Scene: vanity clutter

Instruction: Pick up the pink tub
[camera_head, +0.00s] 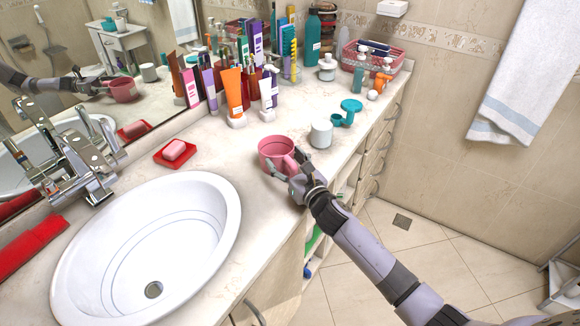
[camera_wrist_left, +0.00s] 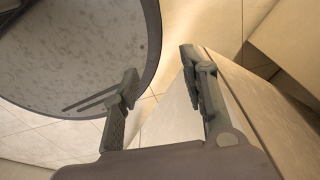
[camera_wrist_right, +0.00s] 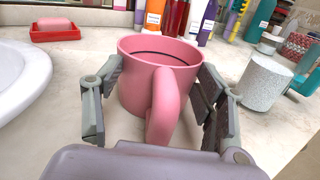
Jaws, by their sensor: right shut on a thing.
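The pink tub (camera_head: 270,147), shaped like a mug with a thick handle, is at the counter's front part, right of the sink. It also fills the middle of the right wrist view (camera_wrist_right: 140,88), upright, its handle toward my palm. My right gripper (camera_head: 284,168) is shut on the tub, with one finger on each side of it and the handle between them. I cannot tell whether its base touches the counter. My left gripper (camera_wrist_left: 160,88) shows only in the left wrist view, with its fingers apart and nothing between them.
A white-grey cup (camera_head: 320,135) stands close to the right of the tub. A teal item (camera_head: 350,106) is beyond it. Tall tubes and bottles crowd the back by the mirror. A red soap dish (camera_head: 175,158) and the sink (camera_head: 75,270) are to the left.

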